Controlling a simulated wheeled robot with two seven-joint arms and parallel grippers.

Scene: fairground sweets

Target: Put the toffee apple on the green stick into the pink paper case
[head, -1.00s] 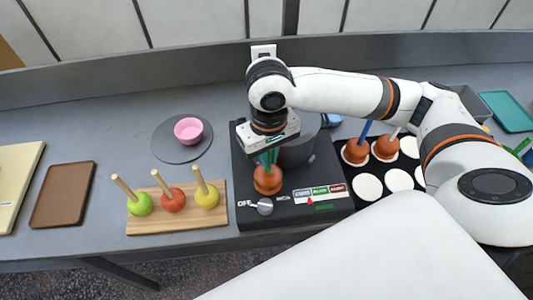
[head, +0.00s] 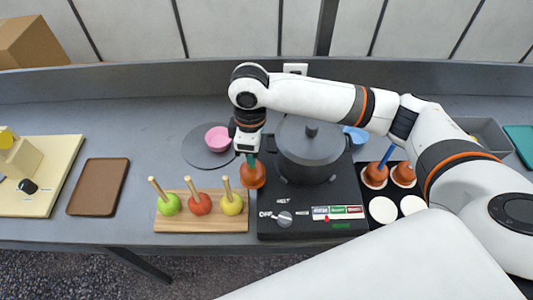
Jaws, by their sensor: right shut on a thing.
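The toffee apple on the green stick (head: 252,175) is brown and hangs upright below my right gripper (head: 249,155), which is shut on its green stick. It hangs over the left edge of the black cooker, in front of and to the right of the pink paper case (head: 218,138). The case is open at the top and stands on a round dark grey slate (head: 194,150). My right gripper and wrist hide the slate's right edge. My left gripper is not in view.
A lidded grey pot (head: 308,155) stands on the cooker (head: 270,222), close right of the held apple. A wooden board (head: 175,226) holds plain apples on sticks in front. Other toffee apples (head: 374,176) stand on the right. A brown tray (head: 97,187) lies at left.

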